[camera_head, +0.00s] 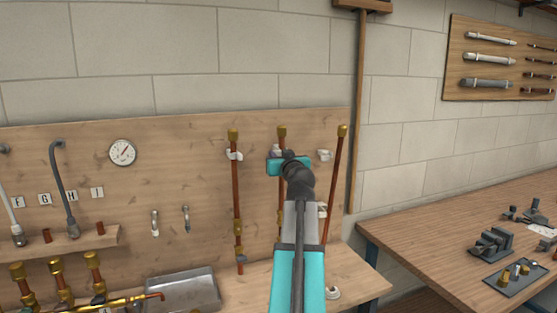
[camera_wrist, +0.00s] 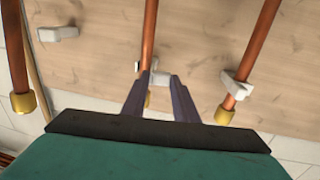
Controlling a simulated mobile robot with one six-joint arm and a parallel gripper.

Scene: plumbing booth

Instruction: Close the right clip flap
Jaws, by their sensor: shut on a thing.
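Three copper pipes with brass caps stand against the wooden board. The middle pipe (camera_wrist: 149,40) has a white clip (camera_wrist: 160,79), seen between my fingertips and partly hidden. My gripper (camera_wrist: 158,79) seems shut on this clip; I cannot tell on which part. In the head view my arm covers the spot, with my gripper (camera_head: 284,163) in front of the middle pipe (camera_head: 282,142). The right upper clip (camera_head: 324,155) is white and appears empty beside the right pipe (camera_head: 336,170), which leans. It also shows in the wrist view (camera_wrist: 58,33).
The left pipe (camera_head: 236,190) sits in a white clip (camera_head: 234,155). A metal tray (camera_head: 185,290) lies on the bench below. A gauge (camera_head: 122,152) hangs on the board. A workbench (camera_head: 430,245) with fittings stands at right.

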